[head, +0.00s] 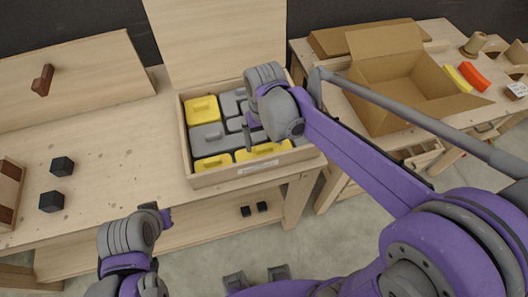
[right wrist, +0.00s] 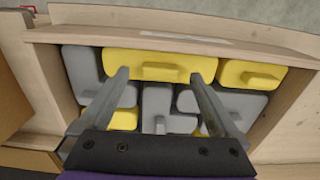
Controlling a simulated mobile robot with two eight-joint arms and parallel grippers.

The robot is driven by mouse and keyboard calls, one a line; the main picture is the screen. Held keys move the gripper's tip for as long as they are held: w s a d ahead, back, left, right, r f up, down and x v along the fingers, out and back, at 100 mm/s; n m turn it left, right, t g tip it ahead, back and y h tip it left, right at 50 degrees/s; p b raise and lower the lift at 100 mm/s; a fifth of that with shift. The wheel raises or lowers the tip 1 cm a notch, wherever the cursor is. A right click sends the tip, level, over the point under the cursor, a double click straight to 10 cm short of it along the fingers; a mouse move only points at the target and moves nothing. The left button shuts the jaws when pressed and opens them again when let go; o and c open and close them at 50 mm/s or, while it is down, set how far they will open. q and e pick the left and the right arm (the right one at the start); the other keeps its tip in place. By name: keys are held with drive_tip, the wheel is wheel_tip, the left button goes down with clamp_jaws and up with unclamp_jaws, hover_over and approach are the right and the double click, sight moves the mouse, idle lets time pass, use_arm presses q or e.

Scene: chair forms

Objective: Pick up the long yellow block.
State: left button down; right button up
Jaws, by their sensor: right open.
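The long yellow block (head: 265,150) lies in the front part of a wooden box (head: 224,179) on the bench, partly hidden by my right arm in the head view. In the right wrist view the long yellow block (right wrist: 120,62) runs across the top, with a raised handle (right wrist: 166,73) at its middle. My right gripper (right wrist: 159,75) is open, its fingertips on either side of the handle and apart from it. The right gripper also shows over the box in the head view (head: 248,138). My left gripper (head: 158,210) is by the bench's front edge; its jaws are unclear.
Other yellow blocks (head: 202,110) and grey blocks (head: 207,138) fill the box around it. The box's raised lid (head: 218,40) stands behind. Black cubes (head: 62,166) lie on the left bench. An open cardboard box (head: 415,105) stands on the right table.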

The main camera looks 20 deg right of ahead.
sight(264, 147)
drive_tip(key=shift+f, duration=0.9)
drive_tip(key=shift+c, duration=0.3)
clamp_jaws()
wheel_tip(264, 147, up, 10)
idle(0.4)
